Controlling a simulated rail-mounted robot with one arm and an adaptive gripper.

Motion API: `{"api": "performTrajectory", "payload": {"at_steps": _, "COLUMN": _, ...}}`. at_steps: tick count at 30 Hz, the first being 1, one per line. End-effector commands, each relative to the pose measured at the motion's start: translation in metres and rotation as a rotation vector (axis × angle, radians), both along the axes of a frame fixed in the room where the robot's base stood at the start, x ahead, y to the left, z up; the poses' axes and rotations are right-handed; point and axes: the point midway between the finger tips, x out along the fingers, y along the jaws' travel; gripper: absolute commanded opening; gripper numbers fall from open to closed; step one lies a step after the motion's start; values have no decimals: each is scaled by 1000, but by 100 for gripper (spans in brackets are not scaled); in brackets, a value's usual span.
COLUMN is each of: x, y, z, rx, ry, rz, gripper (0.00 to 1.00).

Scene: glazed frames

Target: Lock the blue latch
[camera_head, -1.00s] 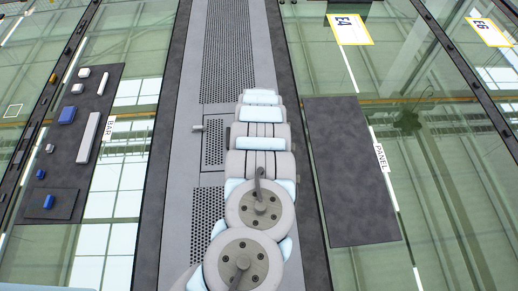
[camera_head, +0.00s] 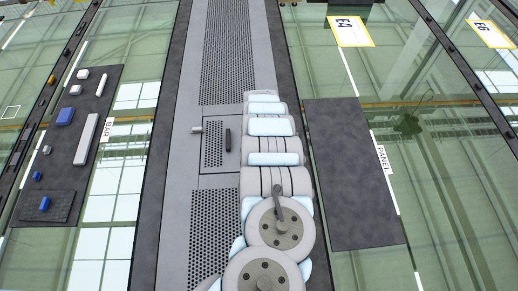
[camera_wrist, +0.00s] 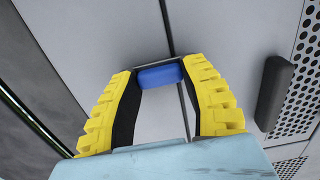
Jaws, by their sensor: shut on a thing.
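The blue latch (camera_wrist: 160,77) shows in the wrist view as a short rounded bar. It lies across a dark seam between light grey panels. My gripper (camera_wrist: 158,71), with yellow ridged fingers, is shut on the latch, one fingertip at each end. In the head view my arm covers part of the central grey panel. The latch and my gripper cannot be made out there.
A dark handle (camera_wrist: 273,92) stands right of my gripper in the wrist view, beside a perforated panel (camera_wrist: 303,75). It also shows in the head view (camera_head: 228,140). A board labelled BAR (camera_head: 96,150) with small blue and grey parts lies left; a bare dark panel (camera_head: 350,170) lies right.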

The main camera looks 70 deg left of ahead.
Motion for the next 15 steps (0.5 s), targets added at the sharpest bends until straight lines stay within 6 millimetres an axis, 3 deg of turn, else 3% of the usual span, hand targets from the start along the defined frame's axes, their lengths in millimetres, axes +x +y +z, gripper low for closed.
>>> {"api": "performTrajectory", "payload": {"at_steps": 5, "x": 0, "y": -1, "z": -1, "rx": -2, "ry": 1, "rz": 1, "gripper": 9}}
{"api": "performTrajectory", "payload": {"at_steps": 6, "x": 0, "y": -1, "z": -1, "rx": -1, "ry": 0, "rz": 1, "gripper": 51}}
{"api": "performTrajectory", "payload": {"at_steps": 9, "x": 0, "y": -1, "z": -1, "rx": -1, "ry": 0, "rz": 0, "gripper": 74}}
{"api": "performTrajectory", "payload": {"at_steps": 15, "x": 0, "y": 0, "z": 0, "rx": -1, "ry": 0, "rz": 0, "gripper": 74}}
